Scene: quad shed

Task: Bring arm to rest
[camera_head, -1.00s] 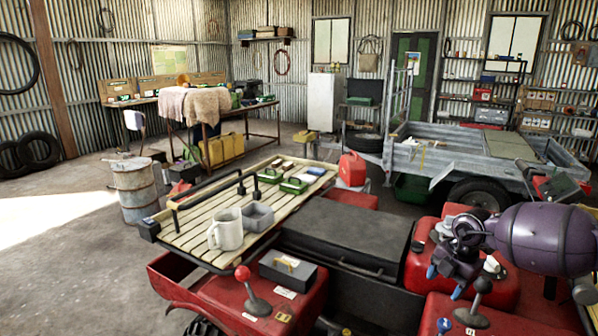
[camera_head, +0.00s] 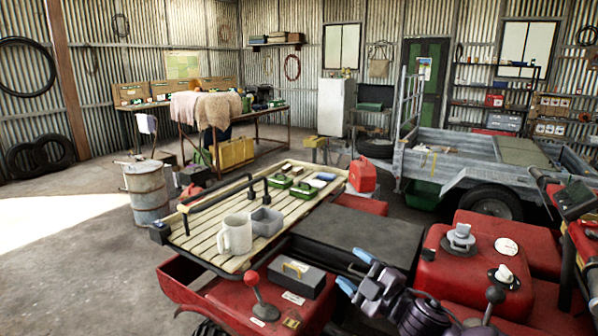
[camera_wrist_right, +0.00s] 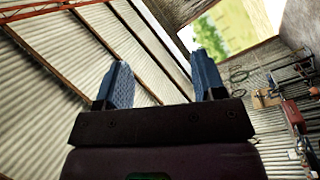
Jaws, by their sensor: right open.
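My right gripper (camera_head: 355,270) is in the lower middle of the head view, with blue fingertips spread apart and nothing between them. Its dark wrist runs down to the bottom edge, over the red quad's body. My left gripper is not in view.
A black box (camera_head: 297,278) sits on the red quad (camera_head: 225,296).

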